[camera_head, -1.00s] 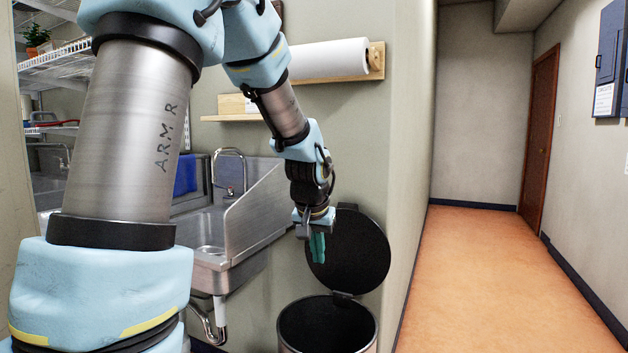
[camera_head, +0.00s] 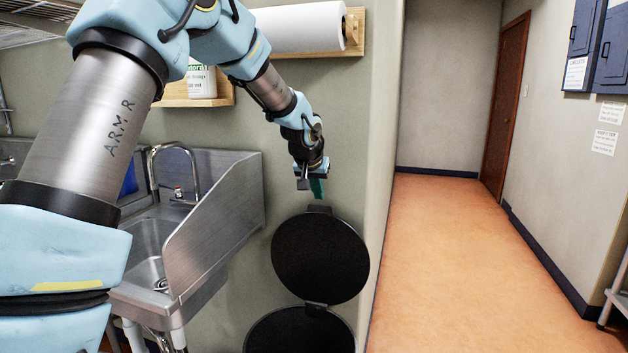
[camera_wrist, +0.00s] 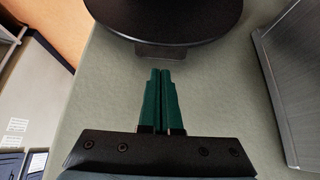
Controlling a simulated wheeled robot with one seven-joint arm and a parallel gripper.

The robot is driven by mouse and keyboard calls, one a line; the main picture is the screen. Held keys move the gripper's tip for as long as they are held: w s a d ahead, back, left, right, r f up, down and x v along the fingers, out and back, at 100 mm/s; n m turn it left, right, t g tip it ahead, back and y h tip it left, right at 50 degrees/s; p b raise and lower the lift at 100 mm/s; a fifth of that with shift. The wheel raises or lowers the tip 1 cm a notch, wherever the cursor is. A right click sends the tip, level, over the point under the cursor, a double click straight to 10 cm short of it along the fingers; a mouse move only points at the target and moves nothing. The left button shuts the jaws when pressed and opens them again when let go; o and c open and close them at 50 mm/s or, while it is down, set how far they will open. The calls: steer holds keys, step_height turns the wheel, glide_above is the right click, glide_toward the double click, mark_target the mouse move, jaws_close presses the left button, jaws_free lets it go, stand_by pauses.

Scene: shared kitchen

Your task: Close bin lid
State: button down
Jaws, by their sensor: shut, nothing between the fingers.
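The bin (camera_head: 300,333) stands at the bottom of the head view, its mouth dark and open. Its round black lid (camera_head: 320,258) is raised upright behind the mouth, with a small tab (camera_head: 319,209) at its top edge. My gripper (camera_head: 317,188) is just above the lid's top edge, near the wall, with the green fingers pointing down. In the wrist view the fingers (camera_wrist: 159,72) are pressed together and empty. The lid (camera_wrist: 180,18) lies beyond their tips there, with its tab (camera_wrist: 163,52) nearest. A narrow gap shows between fingertips and tab.
A steel sink (camera_head: 165,240) with a side splash panel is left of the bin. A wooden shelf with a bottle (camera_head: 202,83) and a paper towel roll (camera_head: 295,28) hang on the wall above. The orange corridor floor (camera_head: 440,270) on the right is free.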

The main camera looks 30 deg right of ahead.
steer(key=shift+x, duration=1.5)
steer(key=shift+s+f, duration=0.1)
steer(key=shift+s, duration=0.05)
